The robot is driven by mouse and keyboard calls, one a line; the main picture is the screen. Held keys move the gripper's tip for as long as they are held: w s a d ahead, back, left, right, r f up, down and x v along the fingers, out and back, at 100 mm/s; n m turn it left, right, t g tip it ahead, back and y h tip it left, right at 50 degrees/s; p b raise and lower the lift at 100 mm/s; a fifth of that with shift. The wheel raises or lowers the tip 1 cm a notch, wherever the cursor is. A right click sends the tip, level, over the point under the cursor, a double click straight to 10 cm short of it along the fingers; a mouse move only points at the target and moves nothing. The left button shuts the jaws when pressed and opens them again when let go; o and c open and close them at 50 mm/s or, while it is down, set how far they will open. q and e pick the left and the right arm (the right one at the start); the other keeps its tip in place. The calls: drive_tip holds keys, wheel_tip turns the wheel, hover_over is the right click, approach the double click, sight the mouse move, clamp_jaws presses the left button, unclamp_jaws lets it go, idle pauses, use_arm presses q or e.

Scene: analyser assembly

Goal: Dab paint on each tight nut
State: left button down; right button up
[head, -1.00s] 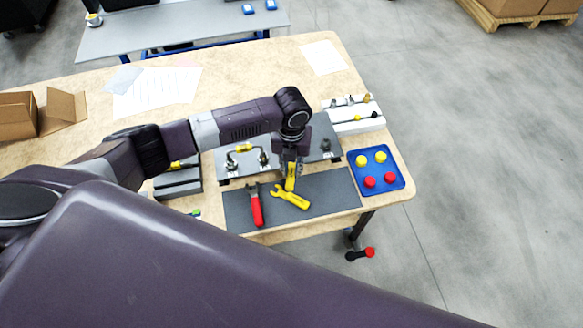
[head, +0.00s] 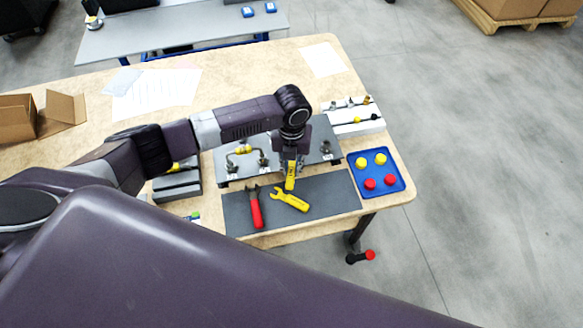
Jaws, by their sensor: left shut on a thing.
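My left gripper (head: 290,162) points down over the front edge of the grey fixture plate (head: 284,163). It is shut on a yellow marker-like stick (head: 290,178), whose lower end shows above the dark mat (head: 327,193). On the plate a bent tube with a yellow part (head: 244,150) runs between fittings with nuts, one at left (head: 231,166) and one in the middle (head: 263,160). Another fitting (head: 326,149) stands at the plate's right. The nuts are too small to show paint or tightness. My wrist hides part of the plate. My right gripper is not in view.
A red-handled tool (head: 256,207) and a yellow wrench (head: 290,199) lie on the mat. A blue tray (head: 376,187) with yellow and red caps sits at right. A white rack (head: 357,128) stands behind it. A grey block (head: 178,187) is at left.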

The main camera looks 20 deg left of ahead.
sight(290, 185)
use_arm(q)
drive_tip(key=shift+r, duration=0.1)
idle(0.3)
drive_tip(key=shift+s+d+r+p, duration=0.1)
drive_tip(key=shift+s+d+p, duration=0.05)
drive_tip(key=shift+s+p, duration=0.45)
drive_tip(key=shift+s+d+r+p, duration=0.1)
drive_tip(key=shift+s+p, duration=0.35)
drive_tip(key=shift+p, duration=0.1)
drive_tip(key=shift+s+d+f+p, duration=0.1)
drive_tip(key=shift+s+d+p, duration=0.1)
drive_tip(key=shift+s+p, duration=0.4)
drive_tip(key=shift+s+d+f+p, duration=0.15)
drive_tip(key=shift+s+p, duration=0.2)
drive_tip(key=shift+s, duration=0.4)
wheel_tip(290, 185, up, 10)
